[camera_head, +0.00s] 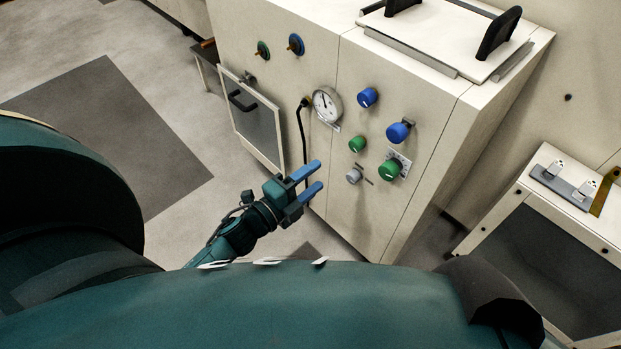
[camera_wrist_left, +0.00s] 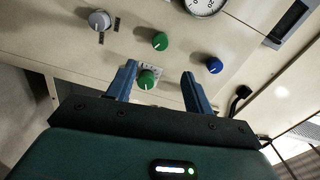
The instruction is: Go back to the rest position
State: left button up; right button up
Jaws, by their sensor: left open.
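My left gripper (camera_head: 307,181) is open and empty, with its two blue fingers apart, in front of the lower part of the cream cabinet (camera_head: 280,75). The left wrist view shows the same open fingers (camera_wrist_left: 160,82), with a green knob (camera_wrist_left: 147,79) seen between them. I cannot tell the exact gap to the panel, but no contact shows. My right gripper is in neither view.
The cabinet front carries blue knobs (camera_head: 367,97), green knobs (camera_head: 357,144), a grey knob (camera_head: 354,175) and a round gauge (camera_head: 326,103). A framed door (camera_head: 252,118) stands left of them. A low white-topped unit (camera_head: 541,187) stands right. Open floor (camera_head: 165,75) lies left.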

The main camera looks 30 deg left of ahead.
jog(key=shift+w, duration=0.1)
pick_arm(q)
jog(key=s+d+r+n+g+y+p, duration=0.1)
jog(key=s+d+r+n+g+p, duration=0.2)
jog(key=s+r+n+p, duration=0.3)
jog(key=s+d+r+n+g+y+p, duration=0.1)
jog(key=s+d+r+n+g+p, duration=0.2)
jog(key=s+r+n+p, duration=0.4)
jog(key=r+n+p, duration=0.1)
jog(key=n+p, duration=0.3)
jog(key=p, duration=0.2)
jog(key=shift+y+p, duration=0.35)
jog(key=shift+y, duration=0.05)
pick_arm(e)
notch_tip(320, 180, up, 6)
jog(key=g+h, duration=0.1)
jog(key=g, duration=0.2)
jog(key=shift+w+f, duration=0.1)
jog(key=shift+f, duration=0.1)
pick_arm(q)
jog(key=shift+s+f, duration=0.1)
jog(key=shift+f, duration=0.05)
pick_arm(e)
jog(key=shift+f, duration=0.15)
